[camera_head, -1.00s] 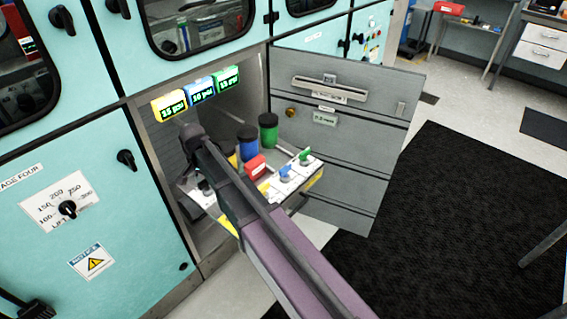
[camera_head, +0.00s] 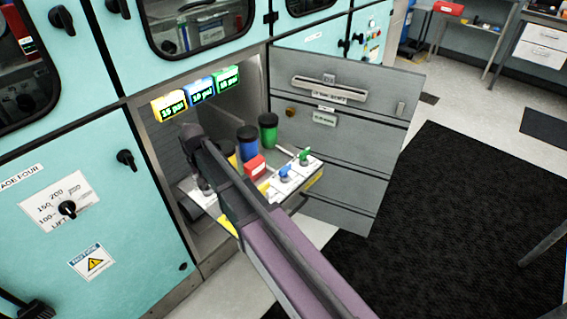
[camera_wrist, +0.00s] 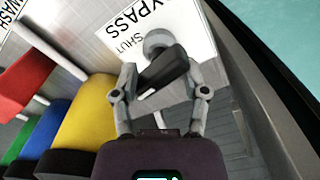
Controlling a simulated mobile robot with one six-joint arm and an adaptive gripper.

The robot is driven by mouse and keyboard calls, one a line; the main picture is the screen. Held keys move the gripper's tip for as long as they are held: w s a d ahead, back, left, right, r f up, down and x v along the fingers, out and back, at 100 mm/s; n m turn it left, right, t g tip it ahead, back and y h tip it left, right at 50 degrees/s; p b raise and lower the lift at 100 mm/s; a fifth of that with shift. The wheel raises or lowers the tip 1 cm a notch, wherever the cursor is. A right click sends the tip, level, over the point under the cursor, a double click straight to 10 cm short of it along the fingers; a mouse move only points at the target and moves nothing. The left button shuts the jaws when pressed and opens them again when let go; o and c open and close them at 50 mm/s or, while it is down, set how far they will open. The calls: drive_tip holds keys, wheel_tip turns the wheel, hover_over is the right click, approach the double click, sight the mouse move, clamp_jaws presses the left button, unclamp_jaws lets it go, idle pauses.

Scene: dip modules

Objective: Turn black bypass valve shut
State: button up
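The black bypass valve (camera_wrist: 163,76) shows in the wrist view as a dark handle lying at a slant on a round grey base. A white label (camera_wrist: 168,28) behind it reads "BYPASS" and "SHUT", upside down in this view. My gripper (camera_wrist: 159,78) has its two fingers apart, one on each side of the handle. The handle's ends come close to both fingers; I cannot tell whether they touch. In the head view my arm reaches into the open cabinet bay and hides the gripper and most of the valve area.
Yellow (camera_wrist: 82,112), blue (camera_wrist: 50,130) and red (camera_wrist: 22,80) parts stand left of my gripper in the wrist view. In the head view, blue (camera_head: 285,172) and green (camera_head: 304,156) valves sit on the white panel. An open grey door (camera_head: 340,125) bounds the bay's right side.

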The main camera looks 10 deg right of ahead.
drive_tip(key=n, duration=0.5)
drive_tip(key=shift+n, duration=0.4)
wheel_tip(320, 180, up, 14)
drive_tip(key=p, duration=1.4)
drive_tip(key=s+d+m, duration=0.2)
drive_tip(key=s+d, duration=0.2)
drive_tip(key=d, duration=0.4)
drive_tip(key=s+d+m, duration=0.2)
drive_tip(key=s+d, duration=0.2)
drive_tip(key=d, duration=0.3)
drive_tip(key=s+d+r+m+p, duration=0.1)
drive_tip(key=s+d+m, duration=0.1)
drive_tip(key=s+d, duration=0.3)
drive_tip(key=d, duration=0.3)
drive_tip(key=shift+d, duration=0.35)
drive_tip(key=shift+s+r, duration=0.1)
drive_tip(key=o, duration=0.6)
drive_tip(key=w+a+n, duration=0.7)
drive_tip(key=w+a, duration=0.1)
drive_tip(key=a, duration=0.2)
drive_tip(key=shift+w+a+f+b, duration=0.15)
drive_tip(key=shift+a+f+b, duration=0.15)
drive_tip(key=shift+f+b, duration=0.1)
drive_tip(key=w+a+n, duration=0.5)
drive_tip(key=a+n, duration=0.3)
drive_tip(key=a, duration=0.5)
drive_tip(key=shift+f, duration=0.25)
